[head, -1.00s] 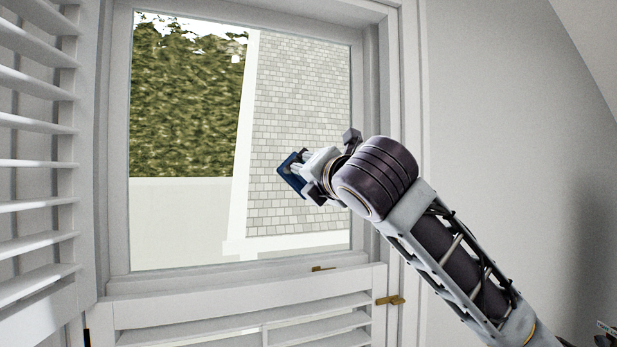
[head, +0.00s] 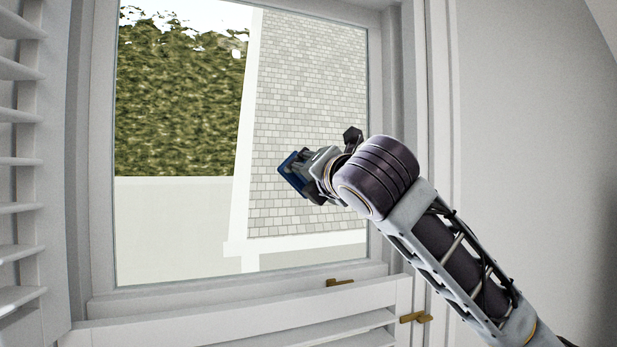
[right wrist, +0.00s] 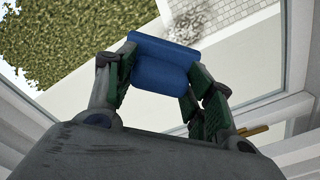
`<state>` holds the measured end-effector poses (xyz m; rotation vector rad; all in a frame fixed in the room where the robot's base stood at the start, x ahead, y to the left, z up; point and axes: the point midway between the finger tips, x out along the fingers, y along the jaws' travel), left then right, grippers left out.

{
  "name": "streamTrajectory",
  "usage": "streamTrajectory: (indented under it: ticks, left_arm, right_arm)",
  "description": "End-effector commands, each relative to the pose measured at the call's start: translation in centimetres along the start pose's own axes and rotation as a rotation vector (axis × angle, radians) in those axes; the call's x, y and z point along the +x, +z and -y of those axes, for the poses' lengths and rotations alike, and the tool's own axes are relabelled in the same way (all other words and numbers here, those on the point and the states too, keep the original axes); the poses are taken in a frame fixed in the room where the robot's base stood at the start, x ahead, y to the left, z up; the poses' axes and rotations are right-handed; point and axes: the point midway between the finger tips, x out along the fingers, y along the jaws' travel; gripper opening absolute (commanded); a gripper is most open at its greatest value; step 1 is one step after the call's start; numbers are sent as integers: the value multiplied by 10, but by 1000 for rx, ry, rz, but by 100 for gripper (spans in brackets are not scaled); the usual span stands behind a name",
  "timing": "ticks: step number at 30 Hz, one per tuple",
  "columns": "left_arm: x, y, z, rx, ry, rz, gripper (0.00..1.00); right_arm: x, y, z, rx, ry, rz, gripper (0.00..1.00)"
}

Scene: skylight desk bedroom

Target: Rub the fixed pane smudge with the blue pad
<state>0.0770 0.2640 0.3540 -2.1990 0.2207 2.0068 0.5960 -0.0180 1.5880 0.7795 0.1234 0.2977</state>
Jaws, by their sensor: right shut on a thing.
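The blue pad (head: 290,178) is held in my right gripper (head: 304,178), in front of the lower right part of the window pane (head: 180,228). In the right wrist view the pad (right wrist: 163,64) sits between the two fingers of the gripper (right wrist: 162,76), which are shut on it. A faint grey patch (right wrist: 186,24), which looks like the smudge, shows on the pane just beyond the pad's upper right edge. I cannot tell whether the pad touches the glass. The smudge is not clear in the head view. My left gripper is not in view.
The white window frame (head: 385,130) borders the pane. An open louvred shutter (head: 22,210) stands at the left. Bare wall (head: 530,160) lies to the right.

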Motion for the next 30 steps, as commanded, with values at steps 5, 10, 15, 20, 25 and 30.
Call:
streamTrajectory:
  ticks: [5,10,15,20,25,30]
  left_arm:
    - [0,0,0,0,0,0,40]
    - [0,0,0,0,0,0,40]
    - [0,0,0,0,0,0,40]
    - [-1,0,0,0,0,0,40]
    - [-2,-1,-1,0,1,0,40]
    - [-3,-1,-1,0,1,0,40]
  right_arm:
    - [0,0,0,0,0,0,34]
    - [1,0,0,0,0,0,34]
    - [5,0,0,0,0,0,34]
    - [14,0,0,0,-1,0,34]
    - [26,0,0,1,0,-1,34]
    - [38,0,0,1,-1,0,34]
